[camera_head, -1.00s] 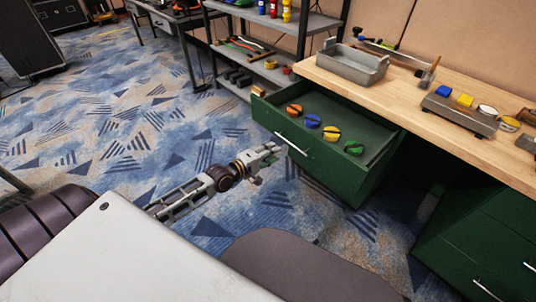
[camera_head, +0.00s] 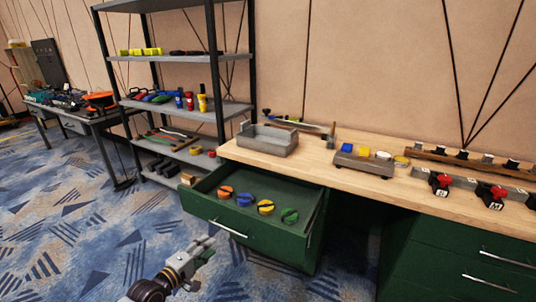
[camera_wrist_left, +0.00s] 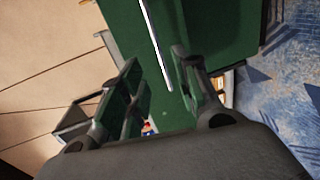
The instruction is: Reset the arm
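My left gripper (camera_head: 205,246) is in front of the open green drawer (camera_head: 190,203), low and near its handle (camera_head: 228,228), with a visible gap to it. In the left wrist view the two fingers of the left gripper (camera_wrist_left: 157,62) stand apart with nothing between them. The drawer's green front and pale handle (camera_wrist_left: 155,45) show beyond the fingertips. My right gripper is not in view.
The drawer holds an orange (camera_head: 225,192), a blue (camera_head: 244,199), a yellow (camera_head: 265,207) and a green round item (camera_head: 289,215). The wooden worktop (camera_head: 320,170) carries a grey tray (camera_head: 268,139). A shelf rack (camera_head: 215,108) stands behind left. Carpet (camera_head: 70,225) is clear at left.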

